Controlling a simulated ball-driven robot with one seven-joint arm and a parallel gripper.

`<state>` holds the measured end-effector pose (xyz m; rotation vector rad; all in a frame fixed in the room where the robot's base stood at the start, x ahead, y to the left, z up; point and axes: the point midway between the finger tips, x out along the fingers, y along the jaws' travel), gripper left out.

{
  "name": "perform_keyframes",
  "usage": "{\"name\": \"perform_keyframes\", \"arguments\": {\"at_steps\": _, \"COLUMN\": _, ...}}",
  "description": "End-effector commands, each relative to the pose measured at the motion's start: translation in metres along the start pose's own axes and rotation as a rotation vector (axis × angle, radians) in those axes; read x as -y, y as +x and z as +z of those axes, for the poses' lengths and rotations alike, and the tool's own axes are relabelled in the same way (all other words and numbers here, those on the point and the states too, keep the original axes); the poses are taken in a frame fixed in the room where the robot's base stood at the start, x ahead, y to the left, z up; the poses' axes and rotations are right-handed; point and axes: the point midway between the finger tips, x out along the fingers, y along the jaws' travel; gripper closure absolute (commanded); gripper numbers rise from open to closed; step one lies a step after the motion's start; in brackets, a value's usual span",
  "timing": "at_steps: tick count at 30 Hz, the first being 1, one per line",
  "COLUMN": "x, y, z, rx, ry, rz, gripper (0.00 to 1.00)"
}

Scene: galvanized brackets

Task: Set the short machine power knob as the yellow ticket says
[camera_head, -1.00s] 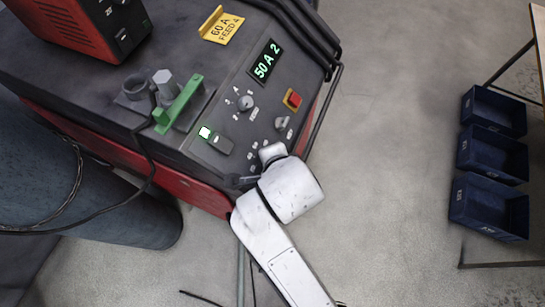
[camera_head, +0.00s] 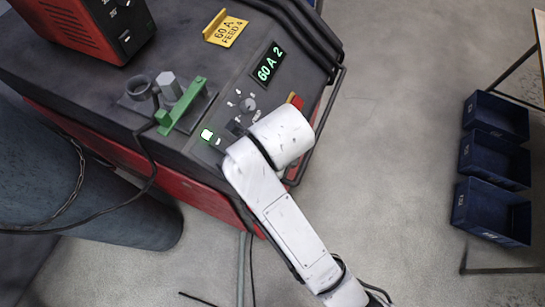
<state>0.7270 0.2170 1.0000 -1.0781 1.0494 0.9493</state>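The yellow ticket (camera_head: 226,29) stands on top of the machine and reads 60 A, FEED 4. The machine's display (camera_head: 268,64) reads 60 A 2 in green. The feed knob (camera_head: 248,104), with a numbered scale around it, shows on the sloped panel. My white arm lies across the lower part of the panel, and its wrist end covers the area below the feed knob. The power knob is not visible; I cannot tell its pointer position. My gripper is hidden behind the wrist, so its fingers do not show.
A green-handled clamp (camera_head: 181,105) and a lit switch (camera_head: 207,134) are left of my arm. Dark rails edge the machine's right side. Blue bins (camera_head: 492,212) stand at right; the floor between is clear.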

Motion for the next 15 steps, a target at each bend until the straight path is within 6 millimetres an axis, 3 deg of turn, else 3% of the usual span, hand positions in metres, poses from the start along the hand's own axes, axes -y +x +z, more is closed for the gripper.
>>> {"name": "perform_keyframes", "arguments": {"at_steps": 15, "x": 0.0005, "y": 0.0006, "z": 0.0011, "rx": 0.0, "ry": 0.032, "rz": 0.018, "gripper": 0.89}}
